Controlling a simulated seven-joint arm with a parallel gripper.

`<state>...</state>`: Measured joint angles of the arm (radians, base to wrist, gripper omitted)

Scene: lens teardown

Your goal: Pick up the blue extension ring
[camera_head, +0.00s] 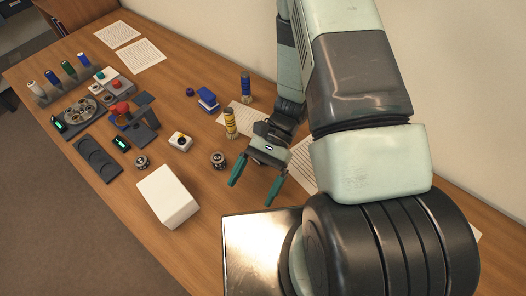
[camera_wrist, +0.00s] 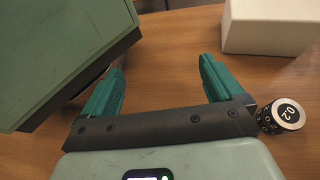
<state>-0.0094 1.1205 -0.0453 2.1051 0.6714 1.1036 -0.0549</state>
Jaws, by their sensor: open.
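I cannot tell for sure which thing is the blue extension ring. A small dark blue-purple round piece (camera_head: 190,92) lies toward the back of the table. Next to it is a blue block-like piece (camera_head: 207,100). A blue cylinder with a banded lower part (camera_head: 245,85) stands upright behind my gripper. Another blue cylinder (camera_head: 51,78) stands in the row at the far left. My gripper (camera_head: 251,194) is open and empty above the table's right part, apart from all of these. In the wrist view its teal fingers (camera_wrist: 161,66) are spread over bare wood.
A white box (camera_head: 168,195) stands at the front edge. A dark tray (camera_head: 98,160) lies further left.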

